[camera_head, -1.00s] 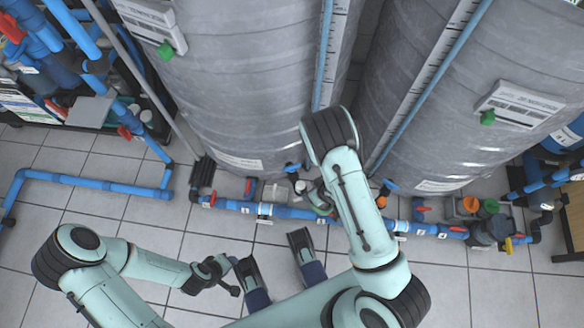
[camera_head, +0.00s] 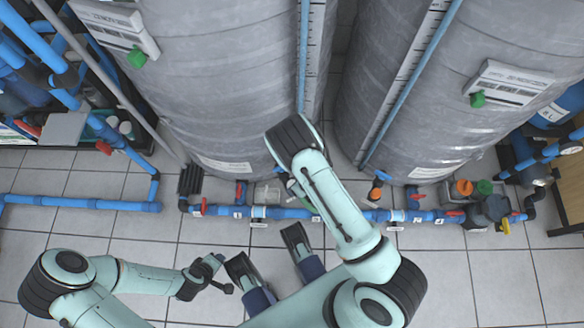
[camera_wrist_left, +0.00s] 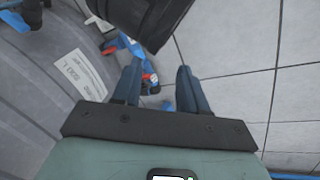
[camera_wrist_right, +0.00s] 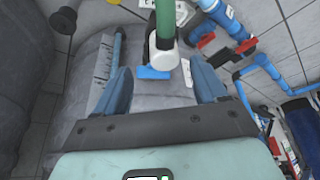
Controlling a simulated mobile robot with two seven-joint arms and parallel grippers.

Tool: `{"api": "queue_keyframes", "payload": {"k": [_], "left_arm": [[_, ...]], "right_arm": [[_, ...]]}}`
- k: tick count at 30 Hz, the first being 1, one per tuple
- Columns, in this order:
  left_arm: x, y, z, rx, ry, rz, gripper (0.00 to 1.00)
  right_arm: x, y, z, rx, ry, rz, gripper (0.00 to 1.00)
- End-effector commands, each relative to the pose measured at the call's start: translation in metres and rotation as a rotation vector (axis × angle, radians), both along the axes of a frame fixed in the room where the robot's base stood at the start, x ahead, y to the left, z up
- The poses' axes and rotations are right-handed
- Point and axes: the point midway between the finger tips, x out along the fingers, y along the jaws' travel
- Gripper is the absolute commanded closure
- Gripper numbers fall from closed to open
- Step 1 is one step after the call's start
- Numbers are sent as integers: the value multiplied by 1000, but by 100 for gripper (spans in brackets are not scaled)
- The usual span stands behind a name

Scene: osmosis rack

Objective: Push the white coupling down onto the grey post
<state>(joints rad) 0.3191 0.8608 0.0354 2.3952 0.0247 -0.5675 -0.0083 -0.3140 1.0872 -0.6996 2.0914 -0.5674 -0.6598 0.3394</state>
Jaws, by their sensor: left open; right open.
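In the right wrist view a white collar-like piece (camera_wrist_right: 162,46), which looks like the coupling, sits below a green cylinder (camera_wrist_right: 165,16) and above a blue piece (camera_wrist_right: 154,73). My right gripper (camera_wrist_right: 161,66) is open, with one finger on each side of this assembly; I cannot tell whether they touch it. I cannot pick out the grey post. In the head view my right arm largely covers that spot, with only a bit of green and white (camera_head: 292,188) showing. My left gripper (camera_head: 226,275) is open and empty over the floor at the lower left, also in its wrist view (camera_wrist_left: 158,78).
Two large grey tanks (camera_head: 225,85) (camera_head: 440,110) stand behind a low blue pipe line (camera_head: 285,213) with red-handled valves. More blue piping (camera_head: 85,203) runs along the left floor. Tiled floor (camera_head: 200,235) is open in front.

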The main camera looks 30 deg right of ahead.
Motion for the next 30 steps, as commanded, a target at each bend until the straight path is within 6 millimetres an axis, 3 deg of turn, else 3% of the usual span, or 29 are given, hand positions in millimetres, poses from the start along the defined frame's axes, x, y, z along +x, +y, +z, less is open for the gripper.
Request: {"api": "queue_keyframes", "payload": {"k": [3,14,21,30], "left_arm": [[6,3,-5,7,-15,7,57],[8,4,-5,10,-20,8,57],[23,14,-24,33,-54,28,57],[3,17,-38,31,9,29,57]], "right_arm": [[4,1,-12,-1,1,1,29],[6,2,-13,0,0,0,29],[15,11,-45,-1,1,5,29],[23,12,-61,0,0,-1,29]]}}
